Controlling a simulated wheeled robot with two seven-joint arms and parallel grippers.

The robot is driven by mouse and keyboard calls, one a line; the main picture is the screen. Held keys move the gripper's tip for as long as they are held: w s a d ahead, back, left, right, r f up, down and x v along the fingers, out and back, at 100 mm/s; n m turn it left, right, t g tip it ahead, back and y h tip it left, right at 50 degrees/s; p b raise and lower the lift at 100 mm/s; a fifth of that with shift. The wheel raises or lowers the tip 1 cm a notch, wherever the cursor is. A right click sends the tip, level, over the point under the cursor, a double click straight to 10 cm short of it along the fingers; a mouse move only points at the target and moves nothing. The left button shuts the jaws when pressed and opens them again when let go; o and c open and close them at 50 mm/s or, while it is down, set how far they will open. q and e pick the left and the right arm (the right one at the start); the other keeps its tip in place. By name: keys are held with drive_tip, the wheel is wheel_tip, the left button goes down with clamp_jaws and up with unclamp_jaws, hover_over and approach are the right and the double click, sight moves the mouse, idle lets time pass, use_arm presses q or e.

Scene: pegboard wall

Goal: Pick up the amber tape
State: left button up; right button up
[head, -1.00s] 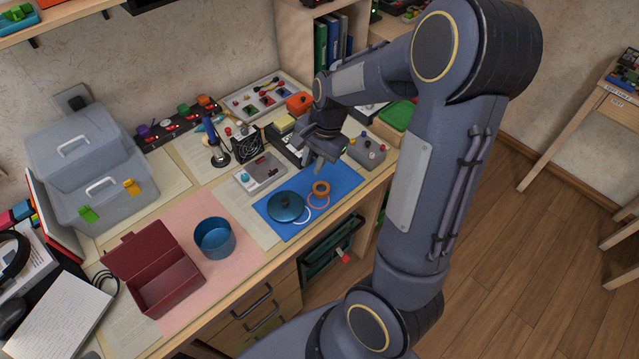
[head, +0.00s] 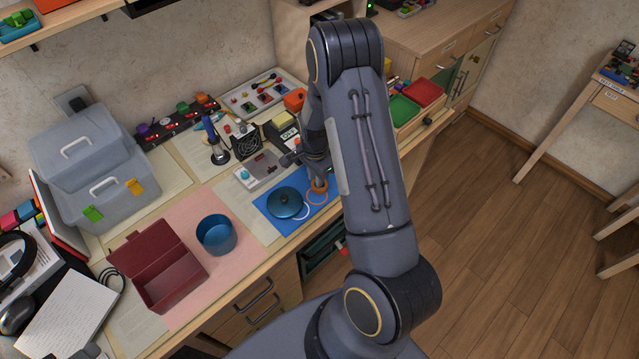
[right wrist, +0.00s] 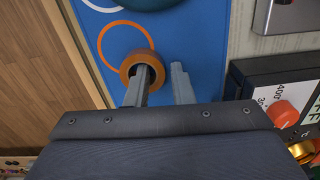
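The amber tape (head: 318,187), an orange-brown roll, lies on the blue mat (head: 290,228), beside a thin orange ring outline. It also shows in the right wrist view (right wrist: 129,74). My right gripper (right wrist: 160,72) is open and low over the roll. One finger is at the roll's hole, with its tip seeming to be inside it. The other finger is outside the roll, with a visible gap to its wall. In the head view my right gripper (head: 317,176) is partly hidden by my own arm. I do not see my left gripper.
A teal lid (head: 287,203) lies on the mat left of the roll. A grey metal box (head: 262,171) and a black labelled box (right wrist: 270,88) stand close by. A blue pot (head: 215,236) and an open red box (head: 160,268) are further left. The desk's front edge is near.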

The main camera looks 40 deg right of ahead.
drive_tip(key=shift+f, duration=0.1)
drive_tip(key=shift+c, duration=0.2)
clamp_jaws()
